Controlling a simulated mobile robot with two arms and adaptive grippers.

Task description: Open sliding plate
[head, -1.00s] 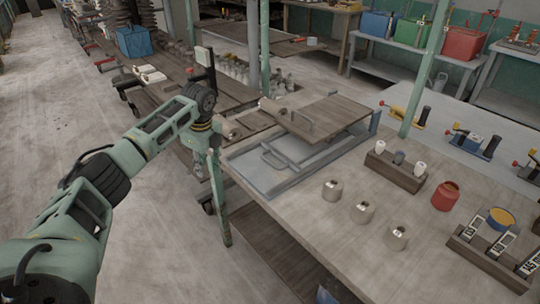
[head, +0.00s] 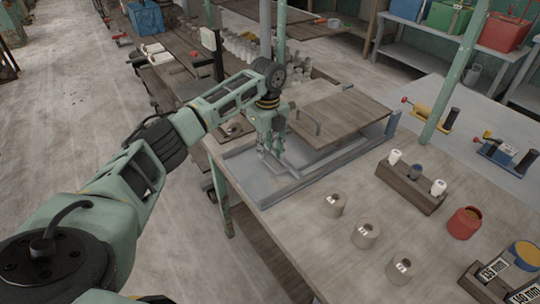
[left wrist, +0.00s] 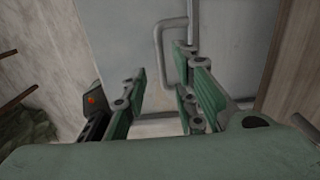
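A low grey metal frame (head: 262,181) lies on the bench at centre, holding a flat grey plate with a bar handle. In the left wrist view the grey plate (left wrist: 125,35) shows below my fingers, and its grey U-shaped handle (left wrist: 159,48) runs up between and beyond them. A brown wooden plate (head: 343,115) with its own upright handle (head: 304,121) covers the far part of the frame. My left gripper (head: 270,150) is over the near part of the frame. Its fingers (left wrist: 160,65) are apart, with nothing clamped. My right gripper is not seen.
Several grey cylinders (head: 366,236) stand on the bench (head: 312,241) right of the frame. A wooden block with small pots (head: 411,187), a red pot (head: 464,222) and a labelled rack (head: 505,275) are farther right. A green post (head: 447,72) rises behind.

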